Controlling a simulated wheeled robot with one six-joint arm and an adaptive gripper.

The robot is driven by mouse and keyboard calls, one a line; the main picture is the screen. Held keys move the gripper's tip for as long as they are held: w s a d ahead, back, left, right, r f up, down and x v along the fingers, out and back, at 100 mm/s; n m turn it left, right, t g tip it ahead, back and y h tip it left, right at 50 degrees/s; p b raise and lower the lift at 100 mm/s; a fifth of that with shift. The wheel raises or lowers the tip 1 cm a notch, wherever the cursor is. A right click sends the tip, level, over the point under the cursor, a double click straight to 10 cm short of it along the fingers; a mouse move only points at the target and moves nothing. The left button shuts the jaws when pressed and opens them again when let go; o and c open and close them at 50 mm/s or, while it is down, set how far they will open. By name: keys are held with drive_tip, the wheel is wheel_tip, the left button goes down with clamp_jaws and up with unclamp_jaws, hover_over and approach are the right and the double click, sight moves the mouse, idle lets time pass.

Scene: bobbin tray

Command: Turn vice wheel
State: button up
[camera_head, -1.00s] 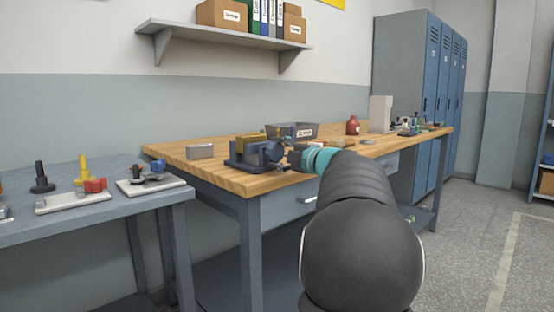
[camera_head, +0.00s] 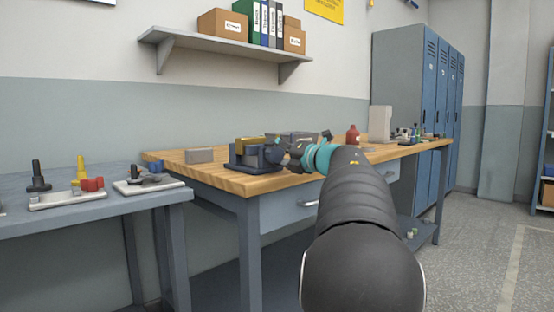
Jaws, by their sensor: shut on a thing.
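The blue-grey vice (camera_head: 246,156) stands at the front edge of the wooden workbench (camera_head: 215,174), with a brass-coloured piece (camera_head: 252,141) at its top. My gripper (camera_head: 286,152) is at the vice's right side, where the wheel end is. It is shut on the vice wheel, as far as the small dark shapes show. The wheel is mostly hidden by the gripper and the teal wrist of my arm. My arm reaches in from the lower right and covers part of the bench front.
A grey block (camera_head: 200,155) lies left of the vice, and a grey tray (camera_head: 298,136) is behind it. A red bottle (camera_head: 352,135) and a pale box (camera_head: 380,123) stand farther right. A grey side table (camera_head: 95,207) with several fixtures is at the left.

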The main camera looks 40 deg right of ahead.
drive_tip(key=shift+n, duration=0.5)
drive_tip(key=o, duration=1.2)
drive_tip(key=shift+c, duration=0.2)
drive_tip(key=s, duration=1.2)
drive_tip(key=shift+d, duration=0.45)
drive_tip(key=shift+w, duration=0.1)
